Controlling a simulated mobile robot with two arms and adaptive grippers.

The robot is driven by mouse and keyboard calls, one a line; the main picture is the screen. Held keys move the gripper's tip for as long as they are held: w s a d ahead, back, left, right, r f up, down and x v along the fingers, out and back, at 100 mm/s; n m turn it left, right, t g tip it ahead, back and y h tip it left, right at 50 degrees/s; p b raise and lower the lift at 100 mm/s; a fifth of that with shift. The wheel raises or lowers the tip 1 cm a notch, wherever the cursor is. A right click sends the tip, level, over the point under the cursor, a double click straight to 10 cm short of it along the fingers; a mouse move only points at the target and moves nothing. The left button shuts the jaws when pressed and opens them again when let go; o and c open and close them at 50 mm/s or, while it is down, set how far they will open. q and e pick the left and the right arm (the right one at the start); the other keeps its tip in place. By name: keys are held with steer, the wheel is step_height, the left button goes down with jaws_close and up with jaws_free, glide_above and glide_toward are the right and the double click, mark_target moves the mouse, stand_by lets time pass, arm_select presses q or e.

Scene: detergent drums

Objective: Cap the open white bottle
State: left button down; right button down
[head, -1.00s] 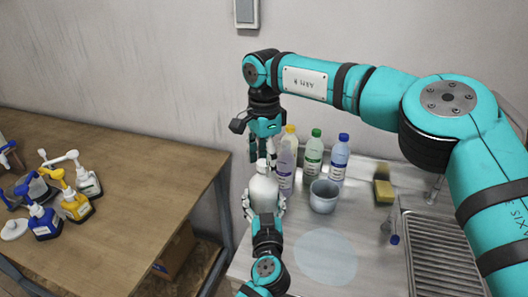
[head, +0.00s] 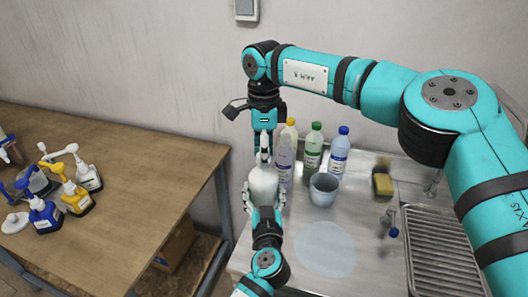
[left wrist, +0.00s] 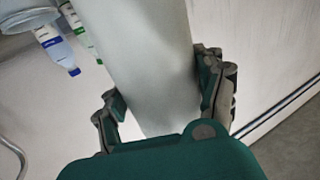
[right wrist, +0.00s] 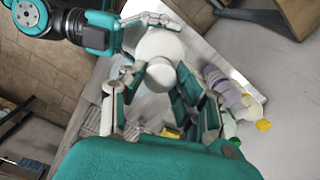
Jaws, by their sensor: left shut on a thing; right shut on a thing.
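The white bottle (head: 263,187) stands upright over the front left of the counter. My left gripper (head: 264,200) is shut around its body from the near side; the left wrist view shows the bottle (left wrist: 150,60) between the fingers. My right gripper (head: 264,150) points down directly above the bottle and is shut on the small white cap (right wrist: 160,75). In the right wrist view the cap lies in line with the bottle top (right wrist: 160,44). The bottle's mouth is hidden, and I cannot tell whether the cap is threaded on.
Bottles with yellow (head: 285,165), green (head: 313,150) and blue caps (head: 339,155) stand close behind. A grey cup (head: 323,190) and a yellow sponge (head: 382,184) are to the right. A wooden table (head: 110,190) with several pump bottles is at left.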

steer(key=m, duration=0.9)
steer(key=shift+m, duration=0.4)
steer(key=m, duration=0.4)
steer(key=shift+m, duration=0.4)
steer(key=m, duration=0.3)
steer(key=shift+w, duration=0.1)
steer(key=c, duration=1)
jaws_free()
steer(key=shift+o, duration=0.2)
steer(key=shift+r, duration=2.2)
